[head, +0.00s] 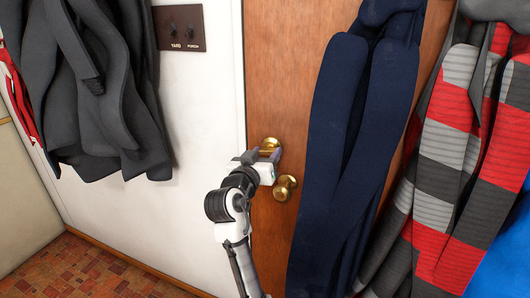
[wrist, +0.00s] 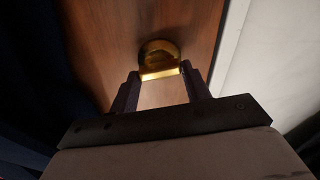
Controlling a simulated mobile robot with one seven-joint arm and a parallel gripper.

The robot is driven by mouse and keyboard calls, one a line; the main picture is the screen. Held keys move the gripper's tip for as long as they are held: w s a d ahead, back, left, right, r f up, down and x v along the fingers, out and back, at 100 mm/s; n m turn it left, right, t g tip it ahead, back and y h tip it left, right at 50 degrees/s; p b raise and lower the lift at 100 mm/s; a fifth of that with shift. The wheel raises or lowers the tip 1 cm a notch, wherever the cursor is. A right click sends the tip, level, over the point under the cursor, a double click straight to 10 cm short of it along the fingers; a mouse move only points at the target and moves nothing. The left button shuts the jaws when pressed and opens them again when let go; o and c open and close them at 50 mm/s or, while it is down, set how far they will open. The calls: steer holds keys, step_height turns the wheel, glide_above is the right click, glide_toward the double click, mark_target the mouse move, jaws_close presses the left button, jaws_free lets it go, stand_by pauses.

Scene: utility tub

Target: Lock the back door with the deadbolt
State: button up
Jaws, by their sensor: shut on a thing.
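The back door (head: 285,60) is brown wood and looks closed. The brass deadbolt (head: 270,143) sits near its left edge, above the brass door knob (head: 286,187). My gripper (head: 262,156) is at the deadbolt and partly covers it. In the wrist view the round deadbolt plate (wrist: 157,49) shows with a bright, wide thumb turn (wrist: 160,73) in front. My gripper's fingers (wrist: 160,76) stand on either side of the thumb turn and are shut on it. I cannot tell whether the bolt is thrown.
A navy coat (head: 358,130) hangs over the door, right of the knob. A striped red and grey garment (head: 450,150) hangs farther right, and dark grey clothing (head: 105,100) hangs at left. Tiled floor (head: 75,275) at lower left is clear.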

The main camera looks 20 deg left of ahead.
steer(key=n+p, duration=0.2)
steer(key=n, duration=0.2)
steer(key=shift+r+n, duration=0.15)
steer(key=shift+n, duration=0.15)
steer(key=n+p, duration=0.2)
steer(key=n, duration=0.1)
steer(key=shift+a+n+p, duration=0.1)
steer(key=shift+n+p, duration=0.3)
steer(key=n+p, duration=0.3)
steer(key=n, duration=0.1)
steer(key=shift+f+n+p, duration=0.25)
steer(key=shift+n+p, duration=0.7)
steer(key=shift+n, duration=0.65)
steer(key=o, duration=1)
